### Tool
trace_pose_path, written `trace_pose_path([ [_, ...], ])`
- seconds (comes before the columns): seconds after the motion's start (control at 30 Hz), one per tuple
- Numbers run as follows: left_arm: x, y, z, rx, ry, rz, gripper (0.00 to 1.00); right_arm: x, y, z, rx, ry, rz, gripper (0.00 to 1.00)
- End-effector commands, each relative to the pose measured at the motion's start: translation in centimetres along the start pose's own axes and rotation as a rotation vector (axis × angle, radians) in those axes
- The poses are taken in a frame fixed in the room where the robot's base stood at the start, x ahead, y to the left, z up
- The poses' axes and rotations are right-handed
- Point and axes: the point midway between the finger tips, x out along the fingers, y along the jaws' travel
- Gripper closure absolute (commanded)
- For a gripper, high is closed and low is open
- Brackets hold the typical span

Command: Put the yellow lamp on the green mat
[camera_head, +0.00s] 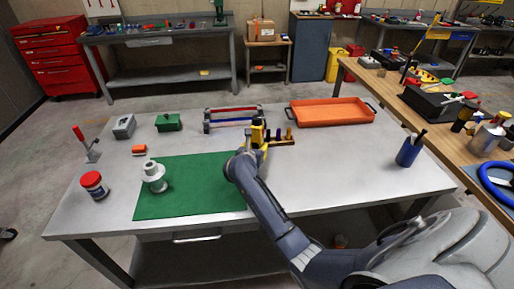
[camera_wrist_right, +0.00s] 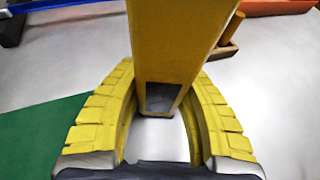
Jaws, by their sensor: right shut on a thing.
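The yellow lamp (camera_head: 257,130) is upright near the right back corner of the green mat (camera_head: 195,200), to the mat's right. My right gripper (camera_head: 251,153) is shut on it, and my arm hides part of the lamp's lower end and the mat's right edge. In the right wrist view the lamp (camera_wrist_right: 175,35) stands between the yellow padded fingers of the gripper (camera_wrist_right: 163,95), and the mat (camera_wrist_right: 35,140) shows at the left. I cannot tell whether the lamp touches the table. My left gripper is not in view.
A white fitting (camera_head: 154,180) stands on the mat's left part; the mat's middle is clear. Behind are a wooden peg block (camera_head: 285,142), a red-and-blue rack (camera_head: 232,120) and an orange tray (camera_head: 330,112).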

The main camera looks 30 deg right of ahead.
Motion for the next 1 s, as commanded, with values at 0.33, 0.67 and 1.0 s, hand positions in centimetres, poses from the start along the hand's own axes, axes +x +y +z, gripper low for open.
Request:
trace_pose_path([
  [0.33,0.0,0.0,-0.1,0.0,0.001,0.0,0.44,0.0,0.0,-0.1,0.0,0.001,0.0,0.44],
  [0.67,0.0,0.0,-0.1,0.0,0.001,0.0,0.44,-1.5,0.1,0.0,0.002,0.002,0.002,0.44],
  [1.0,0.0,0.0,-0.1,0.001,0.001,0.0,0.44,-7.4,0.1,0.0,0.005,0.003,0.002,0.44],
])
